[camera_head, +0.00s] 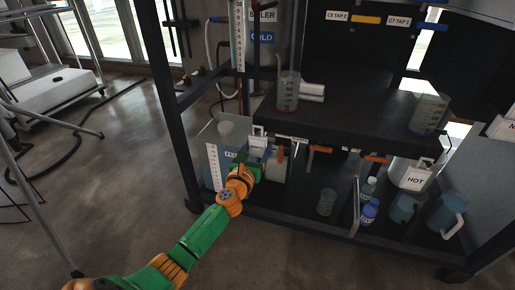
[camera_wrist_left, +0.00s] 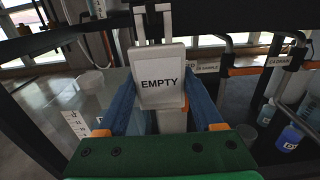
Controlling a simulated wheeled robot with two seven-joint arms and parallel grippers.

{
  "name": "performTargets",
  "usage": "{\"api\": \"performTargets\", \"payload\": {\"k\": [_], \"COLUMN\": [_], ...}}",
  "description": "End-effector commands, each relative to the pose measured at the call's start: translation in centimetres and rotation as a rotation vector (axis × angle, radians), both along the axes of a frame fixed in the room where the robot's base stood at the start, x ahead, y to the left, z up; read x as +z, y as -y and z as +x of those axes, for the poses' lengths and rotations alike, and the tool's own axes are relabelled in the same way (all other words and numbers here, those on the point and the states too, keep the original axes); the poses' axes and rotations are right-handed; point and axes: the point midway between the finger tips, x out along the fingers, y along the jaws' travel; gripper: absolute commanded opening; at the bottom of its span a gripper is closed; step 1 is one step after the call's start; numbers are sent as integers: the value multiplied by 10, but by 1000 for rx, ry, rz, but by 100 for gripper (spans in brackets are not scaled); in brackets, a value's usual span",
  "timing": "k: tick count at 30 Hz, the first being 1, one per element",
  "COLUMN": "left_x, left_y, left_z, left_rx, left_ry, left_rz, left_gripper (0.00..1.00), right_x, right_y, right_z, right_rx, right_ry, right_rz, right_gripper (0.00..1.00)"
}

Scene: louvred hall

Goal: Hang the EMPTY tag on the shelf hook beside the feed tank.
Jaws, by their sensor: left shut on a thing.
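The white EMPTY tag (camera_wrist_left: 161,82) is upright between the two blue fingers of my left gripper (camera_wrist_left: 160,100), which is shut on it. Its pale loop (camera_wrist_left: 150,22) rises toward the dark shelf edge. I cannot tell whether the loop is around a hook or only in front of the shelf. In the head view the tag (camera_head: 258,132) is small, with my left gripper (camera_head: 257,153) just under the left end of the middle shelf. A clear tank with a white scale (camera_head: 214,167) stands close to the left, partly hidden by my arm. My right gripper is not in view.
The dark middle shelf (camera_head: 355,122) carries a beaker (camera_head: 288,92) and a jug (camera_head: 428,114). A HOT tag (camera_head: 414,177) hangs at its right. Bottles (camera_head: 369,211) and blue-tinted vessels stand below. The shelf post (camera_head: 172,100) is to the left, with open floor beyond.

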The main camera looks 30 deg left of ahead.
Motion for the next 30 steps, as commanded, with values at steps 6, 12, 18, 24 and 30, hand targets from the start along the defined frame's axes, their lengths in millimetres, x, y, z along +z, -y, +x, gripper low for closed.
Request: {"api": "performTargets", "payload": {"k": [6, 12, 18, 24, 30], "left_x": [0, 0, 3, 1, 0], "left_y": [0, 0, 6, 14, 16], "left_z": [0, 0, -23, -55, -69], "left_rx": [0, 0, -1, -1, 1], "left_ry": [0, 0, -3, -3, 0], "left_rz": [0, 0, -1, -2, -1], "left_gripper": [98, 100, 100, 100, 100], "right_x": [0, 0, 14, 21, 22], "right_y": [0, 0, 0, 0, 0], "right_z": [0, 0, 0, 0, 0], "right_rx": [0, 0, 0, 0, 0], "right_ry": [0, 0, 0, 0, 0], "right_rz": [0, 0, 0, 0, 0], "right_gripper": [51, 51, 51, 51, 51]}}
